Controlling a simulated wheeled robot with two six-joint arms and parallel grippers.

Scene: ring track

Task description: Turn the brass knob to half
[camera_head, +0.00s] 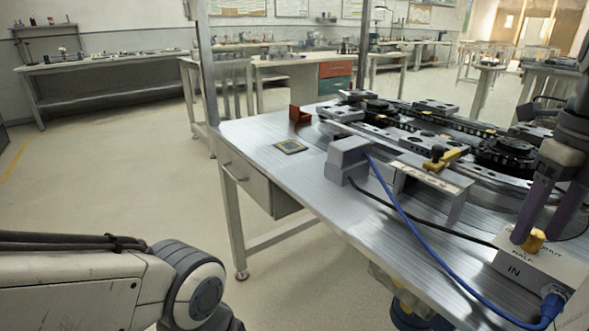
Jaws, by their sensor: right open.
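The brass knob (534,241) sits on top of a pale box (540,268) at the right front of the bench. The box carries the printed words "HALF" and "IN"; another word behind the knob is partly covered. My right gripper (541,233) comes down from the upper right with its purple fingers open and close around the knob. I cannot tell whether they touch it. The knob's pointing direction is hard to read. My left arm shows at the lower left, but its gripper is outside the view.
A blue hose (417,222) runs from a grey block (347,160) to a blue fitting on the box. A raised bracket (430,178) with a yellow lever (442,160) stands nearby. The ring track (430,125) fills the bench's back. The bench's left front (283,172) is mostly clear.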

